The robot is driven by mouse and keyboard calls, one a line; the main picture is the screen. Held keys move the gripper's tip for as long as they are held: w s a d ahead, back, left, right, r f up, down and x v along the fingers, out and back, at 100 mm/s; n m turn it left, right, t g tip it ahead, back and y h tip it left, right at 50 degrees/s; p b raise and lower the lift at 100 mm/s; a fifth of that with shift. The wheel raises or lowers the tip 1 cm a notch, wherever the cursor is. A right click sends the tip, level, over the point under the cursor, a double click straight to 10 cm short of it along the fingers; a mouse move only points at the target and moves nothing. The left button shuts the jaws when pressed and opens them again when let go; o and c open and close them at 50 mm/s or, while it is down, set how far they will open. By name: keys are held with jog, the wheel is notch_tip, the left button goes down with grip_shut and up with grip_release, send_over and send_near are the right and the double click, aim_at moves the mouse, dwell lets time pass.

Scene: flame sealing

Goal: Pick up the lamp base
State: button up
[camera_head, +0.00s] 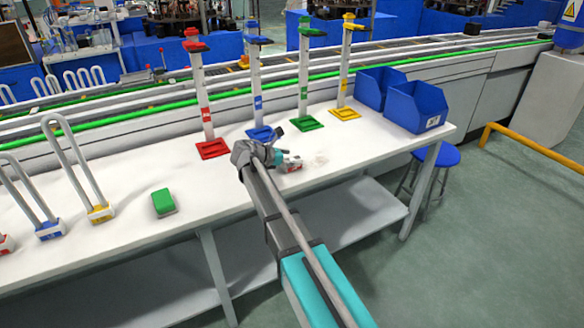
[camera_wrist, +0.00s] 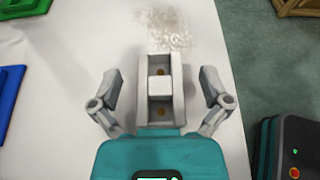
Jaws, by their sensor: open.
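In the head view a small white piece with a red patch, apparently the same lamp base (camera_head: 292,165), lies on the table beside my gripper (camera_head: 277,152). My gripper (camera_wrist: 159,76) is open, one finger on each side of the base, with a visible gap on both sides. The teal gripper body covers the near end of the base in the wrist view.
The white table (camera_head: 130,240) carries red (camera_head: 212,149), blue (camera_head: 261,132), green (camera_head: 307,123) and yellow (camera_head: 344,113) stands behind my gripper. A green block (camera_head: 163,202) and U-shaped tubes (camera_head: 80,165) are at left. Blue bins (camera_head: 415,106) stand at right.

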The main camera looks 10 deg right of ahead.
jog(key=shift+w+d+f, duration=0.2)
jog(key=shift+d+f, duration=0.1)
jog(key=shift+d, duration=0.35)
jog(key=shift+c, duration=0.2)
grip_shut()
jog(key=shift+r, duration=0.2)
notch_tip(320, 180, up, 2)
jog(key=shift+r+p, duration=0.15)
jog(key=shift+p, duration=1.05)
jog(key=s+r+p, duration=1)
jog(key=s, duration=0.4)
jog(key=shift+r, duration=0.2)
